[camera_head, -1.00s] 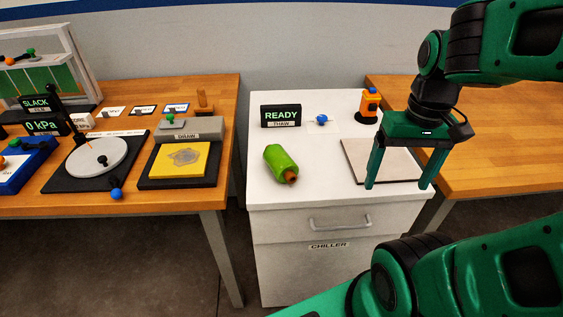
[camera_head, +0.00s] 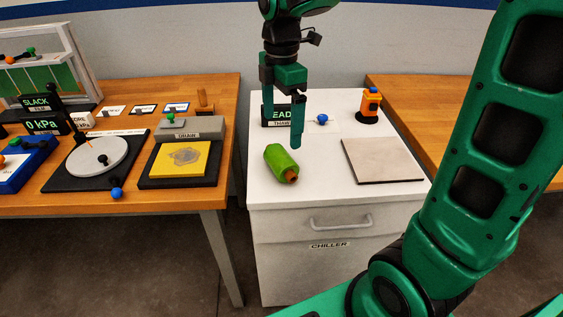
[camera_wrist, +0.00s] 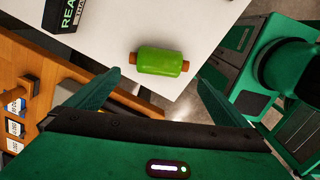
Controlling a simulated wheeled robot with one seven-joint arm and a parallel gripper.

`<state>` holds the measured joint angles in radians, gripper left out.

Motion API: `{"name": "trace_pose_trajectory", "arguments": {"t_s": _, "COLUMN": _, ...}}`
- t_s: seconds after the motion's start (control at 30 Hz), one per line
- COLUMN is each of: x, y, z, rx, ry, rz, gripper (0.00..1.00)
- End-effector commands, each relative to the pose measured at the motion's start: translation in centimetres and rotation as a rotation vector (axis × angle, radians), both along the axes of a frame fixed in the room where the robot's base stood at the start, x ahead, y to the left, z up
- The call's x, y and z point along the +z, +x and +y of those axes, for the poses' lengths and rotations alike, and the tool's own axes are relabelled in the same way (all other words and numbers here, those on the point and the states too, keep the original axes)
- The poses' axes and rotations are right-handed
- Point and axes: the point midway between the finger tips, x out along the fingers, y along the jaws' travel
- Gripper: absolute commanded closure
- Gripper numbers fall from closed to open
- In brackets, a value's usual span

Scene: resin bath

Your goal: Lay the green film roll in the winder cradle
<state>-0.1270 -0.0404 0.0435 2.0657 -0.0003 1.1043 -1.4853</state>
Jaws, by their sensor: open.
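The green film roll (camera_head: 281,163) lies on its side on the white chiller top, a brown core end facing the front right. In the wrist view the roll (camera_wrist: 160,61) shows brown core ends on both sides, beyond and between the fingertips. My gripper (camera_head: 282,133) is open and empty, above and just behind the roll in the head view. Its fingers (camera_wrist: 157,82) are spread wider than the roll and do not touch it. I cannot make out a winder cradle for certain in these frames.
The chiller (camera_head: 315,226) also bears a READY display (camera_head: 270,115) partly behind my gripper, a blue knob (camera_head: 322,118), an orange device (camera_head: 369,105) and a flat pale board (camera_head: 382,161). The left bench holds a round white plate (camera_head: 97,157) and a yellow pad (camera_head: 180,160).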

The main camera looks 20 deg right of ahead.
Motion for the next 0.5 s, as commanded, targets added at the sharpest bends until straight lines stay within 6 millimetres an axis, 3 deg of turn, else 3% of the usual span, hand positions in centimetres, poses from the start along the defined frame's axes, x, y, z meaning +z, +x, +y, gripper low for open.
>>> {"name": "trace_pose_trajectory", "arguments": {"t_s": 0.1, "x": -1.9, "y": -0.1, "z": -0.1, "rx": -0.003, "ry": 0.0, "rz": 0.003, "gripper": 0.0}}
{"name": "trace_pose_trajectory", "arguments": {"t_s": 0.5, "x": -5.4, "y": -0.1, "z": 0.0, "rx": -0.007, "ry": -0.001, "rz": 0.003, "gripper": 0.0}}
